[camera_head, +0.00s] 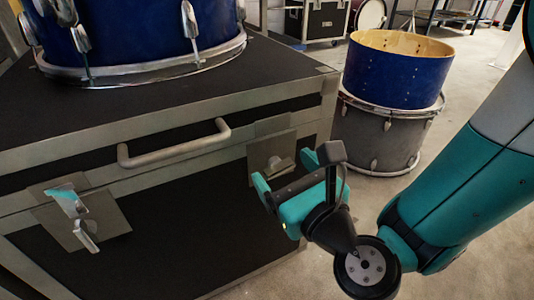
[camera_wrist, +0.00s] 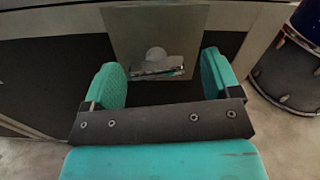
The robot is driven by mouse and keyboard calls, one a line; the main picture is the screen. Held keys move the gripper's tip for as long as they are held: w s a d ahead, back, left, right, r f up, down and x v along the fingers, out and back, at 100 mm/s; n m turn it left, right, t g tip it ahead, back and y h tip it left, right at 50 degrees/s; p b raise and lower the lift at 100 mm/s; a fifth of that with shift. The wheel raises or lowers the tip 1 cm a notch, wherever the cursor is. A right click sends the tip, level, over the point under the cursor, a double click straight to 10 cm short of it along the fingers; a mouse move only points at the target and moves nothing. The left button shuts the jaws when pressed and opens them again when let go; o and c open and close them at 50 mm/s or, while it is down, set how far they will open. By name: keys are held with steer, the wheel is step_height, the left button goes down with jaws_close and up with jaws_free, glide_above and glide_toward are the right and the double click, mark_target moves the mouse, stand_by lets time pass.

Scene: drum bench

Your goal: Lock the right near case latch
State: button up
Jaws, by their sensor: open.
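The right near case latch (camera_head: 275,165) sits on a metal plate on the front of the black case, right of the handle. In the wrist view its small metal lever (camera_wrist: 157,65) shows on the plate, between my fingertips in the picture. My gripper (camera_head: 283,172) is open and empty in front of this latch, its two teal fingers spread to either side. It also shows in the wrist view (camera_wrist: 162,76). I cannot tell whether a finger touches the plate. The left latch (camera_head: 73,208) shows a lever hanging at an angle on its own plate.
The case (camera_head: 180,250) has a metal bar handle (camera_head: 175,144) between the latches. A blue drum (camera_head: 135,30) stands on its lid. At right, a blue drum shell (camera_head: 397,75) sits on a grey drum (camera_head: 375,135). Pale floor lies open beside the case.

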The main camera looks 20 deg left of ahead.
steer(key=shift+w+a+f, duration=0.1)
steer(key=shift+a, duration=0.15)
steer(key=shift+a, duration=0.15)
steer(key=c, duration=0.9)
steer(key=shift+c, duration=0.2)
